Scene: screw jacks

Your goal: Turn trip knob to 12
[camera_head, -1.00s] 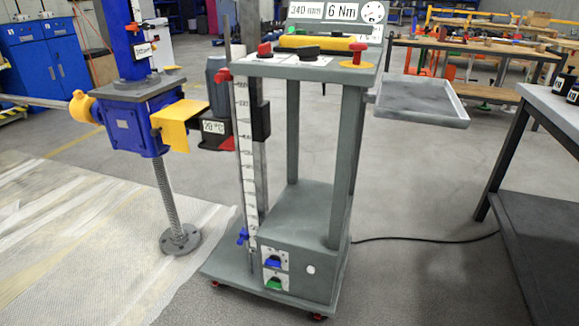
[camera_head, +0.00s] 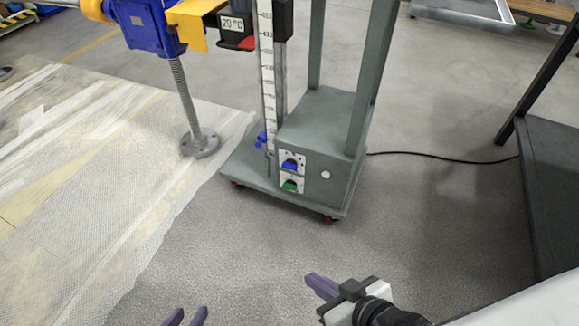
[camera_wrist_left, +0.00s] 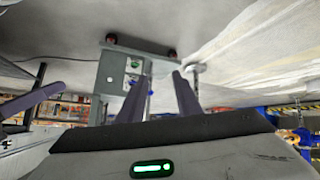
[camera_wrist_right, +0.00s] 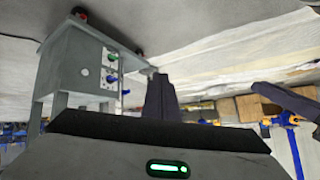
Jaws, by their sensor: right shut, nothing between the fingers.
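Two knobs sit on white plates on the front of the trolley's base box: a blue knob (camera_head: 290,164) above a green knob (camera_head: 290,186). I cannot read their marks or tell which is the trip knob. They also show upside down in the left wrist view, the blue knob (camera_wrist_left: 133,77) and green knob (camera_wrist_left: 135,63), and in the right wrist view, the blue knob (camera_wrist_right: 113,75) and green knob (camera_wrist_right: 113,57). My left gripper (camera_head: 187,317) is open and empty at the bottom edge. My right gripper (camera_head: 312,281) is shut and empty, well short of the trolley.
The grey trolley (camera_head: 320,118) carries a vertical scale (camera_head: 267,75). A blue screw jack (camera_head: 145,25) stands left, over the pale floor sheeting (camera_head: 80,170). A black cable (camera_head: 440,155) runs right along the floor to a dark table (camera_head: 550,190). The floor before the trolley is clear.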

